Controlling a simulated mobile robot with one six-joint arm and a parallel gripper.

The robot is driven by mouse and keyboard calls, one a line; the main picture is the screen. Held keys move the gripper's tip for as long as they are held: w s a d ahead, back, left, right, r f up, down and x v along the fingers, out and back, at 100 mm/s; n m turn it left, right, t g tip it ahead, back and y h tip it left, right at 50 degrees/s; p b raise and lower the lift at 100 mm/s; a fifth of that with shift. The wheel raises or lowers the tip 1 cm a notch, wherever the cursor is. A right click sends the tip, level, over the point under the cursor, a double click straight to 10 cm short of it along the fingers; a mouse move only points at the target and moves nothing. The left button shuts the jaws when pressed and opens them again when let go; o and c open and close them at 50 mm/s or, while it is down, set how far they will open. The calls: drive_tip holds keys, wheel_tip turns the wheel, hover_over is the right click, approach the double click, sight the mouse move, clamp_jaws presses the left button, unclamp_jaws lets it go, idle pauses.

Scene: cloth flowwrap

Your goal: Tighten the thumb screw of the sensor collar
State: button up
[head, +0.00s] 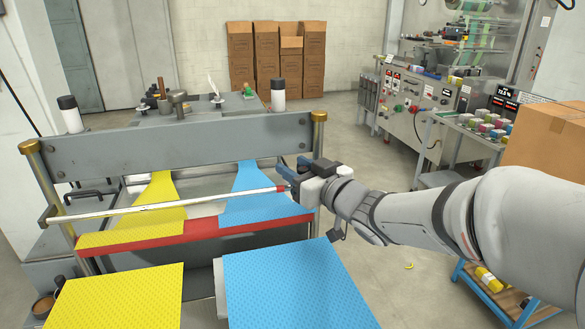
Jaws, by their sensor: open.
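A pale horizontal rod (165,206) spans the front of the grey machine frame, above the yellow and blue sheets. A small red part (283,189) sits at the rod's right end, close beside my gripper. It may belong to the sensor collar, but it is too small to tell, and I cannot make out the thumb screw. My gripper (284,169) reaches in from the right and points left, its bluish fingers open near the right post. I cannot tell whether the fingers touch anything; the gripper body hides part of the area behind it.
The grey crossbeam (180,147) runs behind the rod between the brass-topped left post (42,180) and right post (319,135). A red bar (200,229) lies below. Yellow (125,295) and blue (290,285) panels fill the front.

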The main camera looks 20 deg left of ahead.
drive_tip(key=shift+d, duration=0.1)
drive_tip(key=v, duration=0.7)
drive_tip(key=shift+s+d+b, duration=0.2)
drive_tip(key=shift+s+b, duration=0.05)
drive_tip(key=shift+b, duration=0.05)
drive_tip(key=w+d+f+m+t+h, duration=0.1)
drive_tip(key=d+f+m+h, duration=0.4)
drive_tip(key=d, duration=0.4)
drive_tip(key=w+d+f+m+t+h, duration=0.1)
drive_tip(key=d+f+m+h, duration=0.1)
drive_tip(key=d+h, duration=0.6)
drive_tip(key=s+d+f+m+g, duration=0.2)
drive_tip(key=s+d+f+g, duration=0.1)
drive_tip(key=s, duration=0.5)
drive_tip(key=s+d+f+m+g+h, duration=0.1)
drive_tip(key=s+d+f+g, duration=0.3)
drive_tip(key=s, duration=0.5)
wheel_tip(320, 180, down, 2)
drive_tip(key=g, duration=0.3)
drive_tip(key=shift+s+d+f+m+h, duration=0.2)
drive_tip(key=shift+s+d+m+h, duration=0.1)
drive_tip(key=shift+s+m, duration=0.1)
